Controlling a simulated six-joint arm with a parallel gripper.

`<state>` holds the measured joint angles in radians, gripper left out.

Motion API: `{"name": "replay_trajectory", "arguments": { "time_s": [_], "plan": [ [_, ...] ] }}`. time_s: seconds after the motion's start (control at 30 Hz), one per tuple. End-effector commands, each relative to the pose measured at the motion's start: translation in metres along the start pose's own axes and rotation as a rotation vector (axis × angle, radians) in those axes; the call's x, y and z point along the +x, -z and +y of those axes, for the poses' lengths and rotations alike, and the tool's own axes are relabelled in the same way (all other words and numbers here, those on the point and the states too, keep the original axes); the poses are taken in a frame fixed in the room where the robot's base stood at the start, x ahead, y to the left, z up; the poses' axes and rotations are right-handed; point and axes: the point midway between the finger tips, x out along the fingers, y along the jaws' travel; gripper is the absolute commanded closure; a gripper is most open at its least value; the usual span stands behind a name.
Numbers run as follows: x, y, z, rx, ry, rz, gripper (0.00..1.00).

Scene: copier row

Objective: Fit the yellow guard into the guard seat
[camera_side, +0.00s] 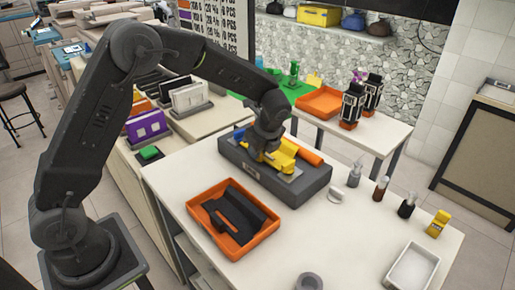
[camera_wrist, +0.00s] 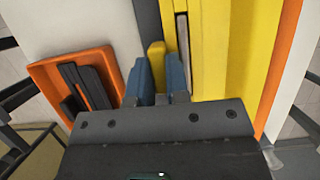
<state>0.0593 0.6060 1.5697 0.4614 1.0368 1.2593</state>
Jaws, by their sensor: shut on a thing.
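My gripper (camera_side: 266,152) is over the dark grey unit (camera_side: 310,190) on the white table. In the wrist view, the blue fingertips of my gripper (camera_wrist: 159,72) are shut on a narrow upright yellow piece (camera_wrist: 157,55), which looks like part of the yellow guard (camera_side: 284,158). A broad yellow surface (camera_wrist: 235,45) fills the right of that view; I cannot tell whether it joins the gripped piece. The guard is low over the unit's top; whether it touches is unclear. The guard seat cannot be made out, hidden by the gripper and yellow parts.
An orange roller (camera_side: 309,156) lies at the unit's back right. An orange tray (camera_side: 236,257) with black parts (camera_side: 233,212) stands in front, also in the wrist view (camera_wrist: 112,62). Bottles (camera_side: 381,188) and a white tray (camera_side: 411,268) stand to the right. The table's front middle is mostly clear.

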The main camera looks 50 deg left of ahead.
Motion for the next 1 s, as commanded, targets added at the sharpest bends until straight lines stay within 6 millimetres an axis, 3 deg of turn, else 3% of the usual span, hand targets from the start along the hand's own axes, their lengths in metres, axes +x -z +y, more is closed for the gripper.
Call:
{"name": "replay_trajectory", "arguments": {
  "time_s": [0.7,0.73,1.0],
  "plan": [
    [0.0045,0.0019,0.0000,-0.001,0.000,0.000,1.00],
    [0.0045,0.0019,0.0000,0.000,0.000,0.000,0.83],
    [0.0045,0.0018,-0.0007,-0.001,0.002,0.000,0.57]
  ]
}}
